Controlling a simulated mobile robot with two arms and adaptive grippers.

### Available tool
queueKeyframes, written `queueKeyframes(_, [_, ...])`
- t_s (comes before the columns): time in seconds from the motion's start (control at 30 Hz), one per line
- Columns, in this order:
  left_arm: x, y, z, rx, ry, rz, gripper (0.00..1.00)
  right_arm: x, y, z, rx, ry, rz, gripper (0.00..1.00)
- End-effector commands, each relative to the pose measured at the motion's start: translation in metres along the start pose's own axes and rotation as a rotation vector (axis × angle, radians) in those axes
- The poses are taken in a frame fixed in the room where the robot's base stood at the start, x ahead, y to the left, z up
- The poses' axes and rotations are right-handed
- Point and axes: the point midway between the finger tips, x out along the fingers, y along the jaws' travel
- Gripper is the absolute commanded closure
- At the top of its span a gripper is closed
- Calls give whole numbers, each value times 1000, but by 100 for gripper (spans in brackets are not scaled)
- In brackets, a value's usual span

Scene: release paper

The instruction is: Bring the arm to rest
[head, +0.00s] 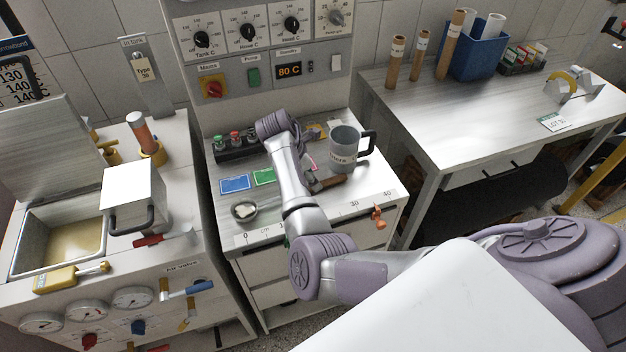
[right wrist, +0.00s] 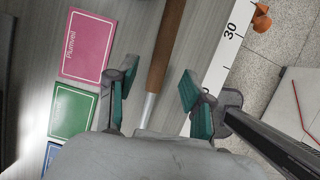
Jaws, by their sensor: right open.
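My right arm (head: 290,170) reaches over the bench top. Its right gripper (right wrist: 158,78) shows in the right wrist view, with two green-padded fingers spread apart. A tool with a brown wooden handle and metal shaft (right wrist: 167,45) lies between and beyond the fingers, and neither finger visibly grips it. In the head view the brown handle (head: 328,184) lies on the bench just right of my forearm, and my arm largely hides the gripper. My left gripper is not in view.
A grey mug (head: 344,147) stands near the handle. Blue (head: 235,184), green (head: 264,177) and pink (right wrist: 87,47) cards lie on the bench. A small bowl (head: 243,211) sits near the front ruler edge (head: 340,215). A control panel (head: 268,75) stands behind.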

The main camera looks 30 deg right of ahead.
Motion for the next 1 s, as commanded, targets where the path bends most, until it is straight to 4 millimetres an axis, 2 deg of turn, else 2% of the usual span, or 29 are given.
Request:
queueKeyframes(0.1, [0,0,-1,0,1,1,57,-28,1,0,0,1,6,49])
queueKeyframes(0.3, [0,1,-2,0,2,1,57,-69,1,0,1,1,4,49])
queueKeyframes(0.43, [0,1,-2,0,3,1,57,-88,1,0,0,2,3,49])
queueKeyframes(0.6, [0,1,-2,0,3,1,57,-99,0,0,0,2,2,49])
queueKeyframes(0.73, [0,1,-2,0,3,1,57,-100,0,0,1,2,1,49])
queueKeyframes(0.83, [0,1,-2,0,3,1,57,-90,-6,1,39,0,4,49])
queueKeyframes(0.93, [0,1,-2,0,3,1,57,-64,-23,4,163,2,27,49])
queueKeyframes(1.0, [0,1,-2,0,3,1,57,-40,-44,7,298,8,58,49])
